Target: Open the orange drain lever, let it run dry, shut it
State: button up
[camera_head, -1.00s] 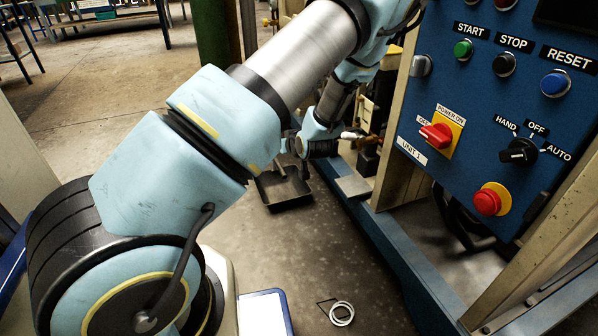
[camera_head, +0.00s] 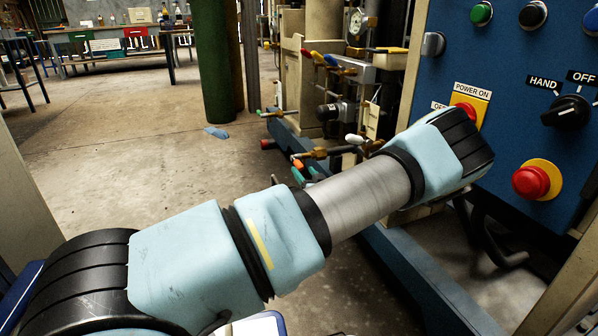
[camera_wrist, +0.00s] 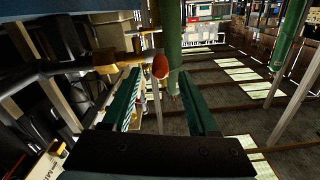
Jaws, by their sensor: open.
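In the head view a small orange lever end (camera_head: 297,163) shows just above my arm, below a brass fitting on the low pipework. A teal piece beside it may be a fingertip of mine; I cannot tell. No water is visible.
The blue control panel (camera_head: 500,90) is at right, near my arm's elbow. Open floor (camera_head: 120,170) lies at left.

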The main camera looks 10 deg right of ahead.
aim_at(302, 170)
jog(key=w, duration=0.1)
jog(key=w+b, duration=0.1)
jog(key=w, duration=0.2)
jog(key=shift+a+f, duration=0.2)
jog(key=shift+a, duration=0.05)
jog(key=shift+w+r+b, duration=0.15)
jog(key=shift+w+b, duration=0.15)
jog(key=shift+w, duration=0.25)
jog(key=shift+a, duration=0.1)
grip_shut()
dwell(0.6)
